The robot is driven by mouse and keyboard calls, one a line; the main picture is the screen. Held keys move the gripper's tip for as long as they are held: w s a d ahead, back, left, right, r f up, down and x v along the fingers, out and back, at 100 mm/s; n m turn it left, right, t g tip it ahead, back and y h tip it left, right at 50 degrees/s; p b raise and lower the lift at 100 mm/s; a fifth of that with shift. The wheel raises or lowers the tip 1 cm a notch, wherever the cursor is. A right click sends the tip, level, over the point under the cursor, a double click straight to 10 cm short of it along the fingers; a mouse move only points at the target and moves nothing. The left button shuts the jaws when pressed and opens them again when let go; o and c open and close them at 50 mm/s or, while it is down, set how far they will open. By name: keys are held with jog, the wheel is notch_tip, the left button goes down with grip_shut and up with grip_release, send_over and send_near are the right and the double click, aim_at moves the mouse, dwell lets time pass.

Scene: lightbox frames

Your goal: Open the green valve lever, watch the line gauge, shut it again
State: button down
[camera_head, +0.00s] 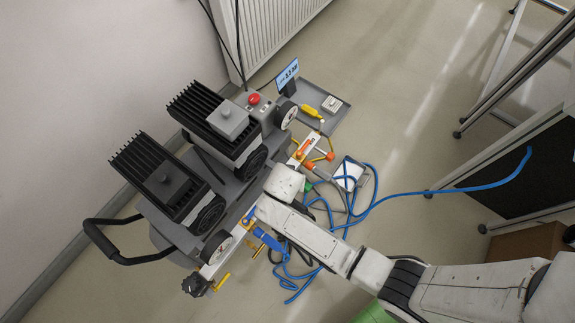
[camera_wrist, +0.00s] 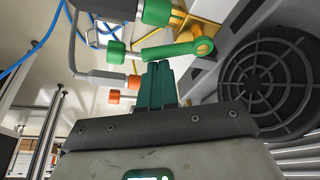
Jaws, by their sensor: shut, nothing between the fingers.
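The green valve lever (camera_wrist: 178,49) shows in the wrist view, its arm pointing left from a round hub. My gripper (camera_wrist: 157,66) is shut and empty, its dark green fingers pointing up just below the lever. I cannot tell whether they touch it. In the head view my wrist hides the fingers and most of the valve area; a small green part (camera_head: 308,186) shows beside it.
A fan grille (camera_wrist: 268,83) lies right of the fingers. Orange fittings (camera_wrist: 134,82) and a grey hose are close on the left. A blue hose (camera_head: 375,207) loops across the floor. A grey tray (camera_head: 335,121) holds a yellow tool.

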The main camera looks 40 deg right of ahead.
jog(key=m, duration=0.1)
jog(key=s+m, duration=0.1)
jog(key=shift+a+m+g+h, duration=0.3)
jog(key=shift+a+m, duration=0.1)
jog(key=shift+s+a, duration=0.2)
jog(key=shift+a, duration=0.05)
jog(key=shift+s+a, duration=0.2)
jog(key=shift+a, duration=0.1)
notch_tip(320, 180, up, 10)
jog(key=p, duration=0.2)
jog(key=shift+w+d+r+p, duration=0.15)
jog(key=shift+d+r+p, duration=0.1)
jog(key=shift+d+p, duration=0.1)
dwell(0.4)
dwell(0.5)
jog(key=s+d+r+n+y+p, duration=0.1)
jog(key=s+d+r+n, duration=0.3)
jog(key=s, duration=0.4)
jog(key=s+d+r+n+g+y+p, duration=0.1)
jog(key=s+d+r+n+y+p, duration=0.1)
jog(key=s+d+r+n, duration=0.3)
jog(key=s+r+n, duration=0.2)
jog(key=s+r, duration=0.1)
jog(key=s, duration=0.1)
jog(key=shift+r, duration=0.3)
